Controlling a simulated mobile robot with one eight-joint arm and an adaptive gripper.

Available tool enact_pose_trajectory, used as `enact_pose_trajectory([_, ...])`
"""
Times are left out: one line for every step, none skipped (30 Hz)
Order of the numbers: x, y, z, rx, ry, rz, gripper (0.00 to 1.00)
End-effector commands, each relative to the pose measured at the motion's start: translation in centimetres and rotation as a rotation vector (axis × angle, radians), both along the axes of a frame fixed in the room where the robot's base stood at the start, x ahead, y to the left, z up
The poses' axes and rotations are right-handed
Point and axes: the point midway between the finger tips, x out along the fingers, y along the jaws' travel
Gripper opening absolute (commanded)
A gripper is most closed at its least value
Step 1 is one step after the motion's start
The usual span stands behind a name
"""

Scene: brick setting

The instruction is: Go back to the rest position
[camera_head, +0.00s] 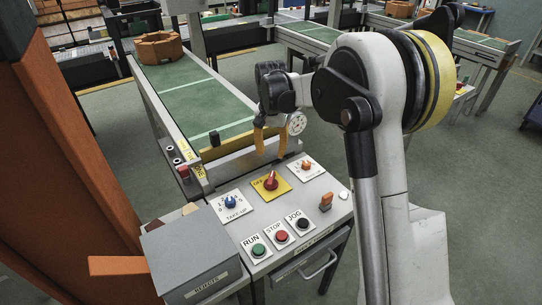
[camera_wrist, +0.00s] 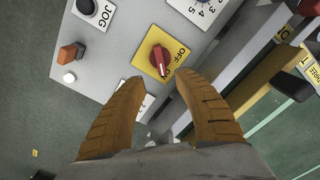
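My gripper (camera_head: 268,140) hangs above the back edge of the grey control panel (camera_head: 245,222), near the end of the conveyor. In the wrist view, its two orange ridged fingers (camera_wrist: 160,95) are spread apart with nothing between them. The red rotary switch (camera_head: 270,181) on its yellow plate lies below the gripper. In the wrist view, the red switch (camera_wrist: 160,61) shows just beyond the gap between the fingertips, and they look apart from it.
The green conveyor (camera_head: 190,90) runs back from the panel and carries a brown ring-shaped object (camera_head: 160,48). A grey rejects box (camera_head: 187,250) stands at the panel's left. An orange post (camera_head: 70,140) rises at the left. Open floor (camera_head: 460,180) lies at the right.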

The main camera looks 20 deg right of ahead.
Motion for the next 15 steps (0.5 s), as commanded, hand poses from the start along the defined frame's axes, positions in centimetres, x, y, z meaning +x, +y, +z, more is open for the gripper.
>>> enact_pose_trajectory([0.0, 0.0, 0.0, 0.0, 0.0, 0.0, 0.38])
enact_pose_trajectory([0.0, 0.0, 0.0, 0.0, 0.0, 0.0, 0.38])
enact_pose_trajectory([0.0, 0.0, 0.0, 0.0, 0.0, 0.0, 0.38])
enact_pose_trajectory([0.0, 0.0, 0.0, 0.0, 0.0, 0.0, 0.38])
enact_pose_trajectory([0.0, 0.0, 0.0, 0.0, 0.0, 0.0, 0.38])
enact_pose_trajectory([0.0, 0.0, 0.0, 0.0, 0.0, 0.0, 0.38])
enact_pose_trajectory([0.0, 0.0, 0.0, 0.0, 0.0, 0.0, 0.38])
enact_pose_trajectory([0.0, 0.0, 0.0, 0.0, 0.0, 0.0, 0.38])
enact_pose_trajectory([0.0, 0.0, 0.0, 0.0, 0.0, 0.0, 0.38])
enact_pose_trajectory([-0.1, 0.0, 0.1, 0.0, -0.002, 0.002, 0.38])
enact_pose_trajectory([-0.2, 0.0, 0.3, 0.0, -0.006, 0.004, 0.38])
enact_pose_trajectory([-0.5, 0.0, 0.8, 0.0, -0.013, 0.009, 0.38])
enact_pose_trajectory([-0.9, 0.0, 1.3, 0.0, -0.02, 0.015, 0.38])
enact_pose_trajectory([-1.4, 0.0, 2.0, 0.0, -0.03, 0.024, 0.38])
enact_pose_trajectory([-2.1, 0.0, 3.0, -0.001, -0.049, 0.038, 0.38])
